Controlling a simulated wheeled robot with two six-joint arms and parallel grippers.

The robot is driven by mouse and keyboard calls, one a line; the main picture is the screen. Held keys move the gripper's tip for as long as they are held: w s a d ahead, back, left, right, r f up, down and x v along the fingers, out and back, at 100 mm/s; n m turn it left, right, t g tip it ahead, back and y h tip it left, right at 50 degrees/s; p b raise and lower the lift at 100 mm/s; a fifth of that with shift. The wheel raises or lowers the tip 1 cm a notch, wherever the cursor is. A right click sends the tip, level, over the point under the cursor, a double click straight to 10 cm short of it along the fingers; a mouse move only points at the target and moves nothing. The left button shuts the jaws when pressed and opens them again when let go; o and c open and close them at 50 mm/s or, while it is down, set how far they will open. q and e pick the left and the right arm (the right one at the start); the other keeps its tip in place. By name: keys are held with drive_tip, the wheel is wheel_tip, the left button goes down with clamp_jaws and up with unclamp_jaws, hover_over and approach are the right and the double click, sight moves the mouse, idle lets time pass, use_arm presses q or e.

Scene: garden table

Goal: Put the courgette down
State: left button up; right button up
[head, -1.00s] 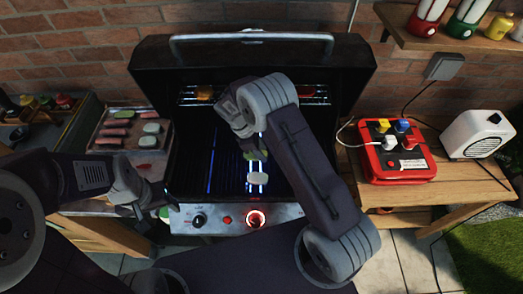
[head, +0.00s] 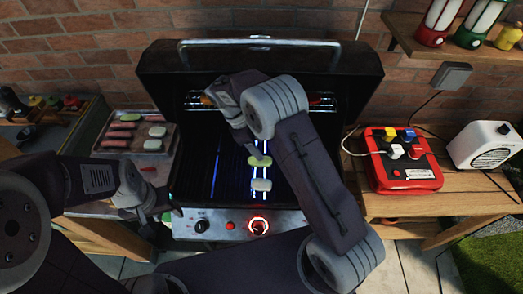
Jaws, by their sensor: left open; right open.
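A green courgette slice (head: 260,161) lies on the grill grate, just below the fingertips of my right gripper (head: 262,148). A second, paler slice (head: 261,184) lies on the grate in front of it, slightly apart. My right gripper is open, and my own arm hides part of it. I cannot tell whether a fingertip still touches the green slice. My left gripper (head: 170,210) is open at the front left corner of the grill (head: 230,224), with nothing visible between its fingers.
A tray (head: 98,152) with sausages and several slices stands left of the grill. Other food sits on the upper rack (head: 290,97). A red box (head: 405,183) and a white device (head: 485,140) stand on the right bench. The open lid (head: 260,65) rises behind the grate.

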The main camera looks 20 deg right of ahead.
drive_tip(key=s+d+r+m+t+y, duration=0.1)
drive_tip(key=s+d+m+y, duration=0.1)
drive_tip(key=s+m, duration=0.5)
drive_tip(key=s+d+r+m+t+y, duration=0.1)
drive_tip(key=s+d+m+y, duration=0.1)
drive_tip(key=s+m, duration=0.6)
drive_tip(key=s+d, duration=0.1)
drive_tip(key=s, duration=0.2)
drive_tip(key=shift+r, duration=0.3)
drive_tip(key=shift+o, duration=0.5)
